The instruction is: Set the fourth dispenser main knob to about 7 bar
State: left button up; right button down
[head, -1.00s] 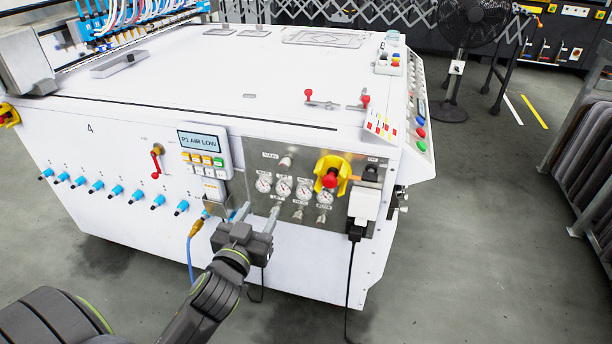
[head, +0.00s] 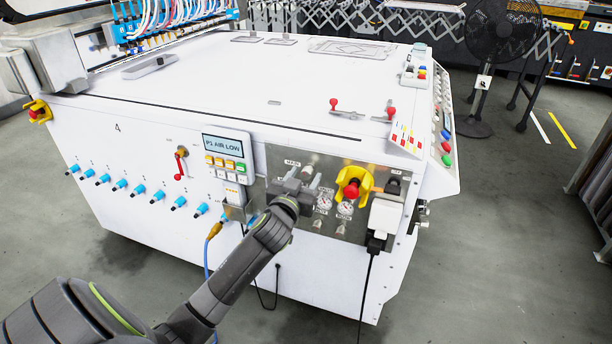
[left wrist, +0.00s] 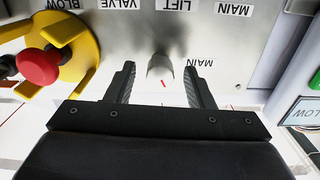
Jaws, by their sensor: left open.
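A small grey-metal knob (left wrist: 160,66) stands out from the steel panel (head: 333,230) on the front of the white machine. In the left wrist view, which is upside down, a MAIN label is beside it and a short red mark shows near it. My left gripper (head: 303,178) is open in front of the upper left of the panel. In the left wrist view its two fingers (left wrist: 160,78) lie one on each side of the knob, with a gap on both sides. In the head view the gripper mostly hides the knob and the left gauges. My right gripper is not in view.
A red button on a yellow guard (head: 352,186) sits right of the knob; it also shows in the left wrist view (left wrist: 38,66). Gauges (head: 345,208) lie below. A display reading P1 AIR LOW (head: 222,145) and a red lever (head: 181,165) are left.

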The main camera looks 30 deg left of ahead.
pick_arm(q)
jog(key=shift+x, duration=0.8)
jog(key=c, duration=1)
